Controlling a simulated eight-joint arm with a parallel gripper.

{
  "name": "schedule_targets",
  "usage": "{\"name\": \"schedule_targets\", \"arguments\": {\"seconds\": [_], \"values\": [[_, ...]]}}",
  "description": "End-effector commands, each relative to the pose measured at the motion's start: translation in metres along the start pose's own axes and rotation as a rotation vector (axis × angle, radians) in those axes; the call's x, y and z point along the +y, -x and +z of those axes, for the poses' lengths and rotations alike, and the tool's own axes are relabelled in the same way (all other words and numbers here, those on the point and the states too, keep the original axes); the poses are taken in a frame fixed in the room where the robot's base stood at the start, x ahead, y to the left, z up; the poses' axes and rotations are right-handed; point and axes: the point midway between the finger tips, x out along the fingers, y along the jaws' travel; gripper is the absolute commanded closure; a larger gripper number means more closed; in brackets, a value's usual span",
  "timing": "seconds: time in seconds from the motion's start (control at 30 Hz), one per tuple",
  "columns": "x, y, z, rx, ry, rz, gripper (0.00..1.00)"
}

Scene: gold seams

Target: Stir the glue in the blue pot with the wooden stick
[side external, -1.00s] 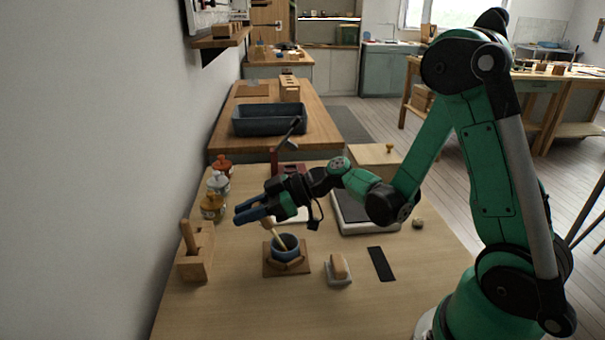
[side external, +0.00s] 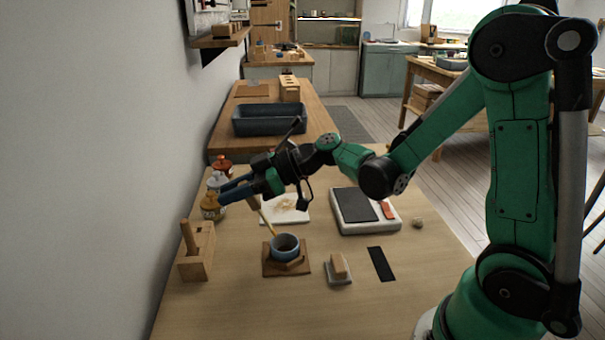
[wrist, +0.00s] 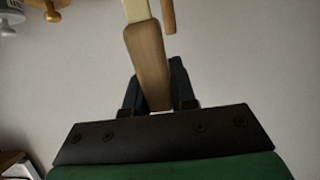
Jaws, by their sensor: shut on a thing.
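My gripper (side external: 222,192) is shut on the wooden stick (side external: 267,222), seen in the side view behind and above the blue pot. The stick slants down to the right, its pale lower end close to the pot's far rim. I cannot tell whether the tip is inside. The blue pot (side external: 285,253) stands upright on a wooden base (side external: 270,271); its inside looks dark and the glue cannot be made out. In the wrist view the stick's brown handle (wrist: 150,65) sits between the jaws (wrist: 155,85), with a paler part beyond it.
A wooden block with an upright peg (side external: 195,262) stands left of the pot. Lidded jars (side external: 212,207) stand near the wall by my gripper. A small block on a dish (side external: 339,272), a dark strip (side external: 381,264) and a scale (side external: 385,222) lie to the right.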

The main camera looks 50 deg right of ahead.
Motion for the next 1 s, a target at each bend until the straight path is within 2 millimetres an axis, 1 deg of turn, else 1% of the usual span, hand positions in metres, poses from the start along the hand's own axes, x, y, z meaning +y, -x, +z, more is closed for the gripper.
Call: {"name": "schedule_targets", "arguments": {"seconds": [0.43, 0.8, 1.0], "values": [[0.000, 0.001, -0.006, 0.000, 0.000, 0.000, 1.00], [0.000, 0.016, -0.041, 0.000, 0.000, 0.000, 1.00], [0.000, 0.020, -0.049, 0.000, 0.000, 0.000, 1.00]]}}
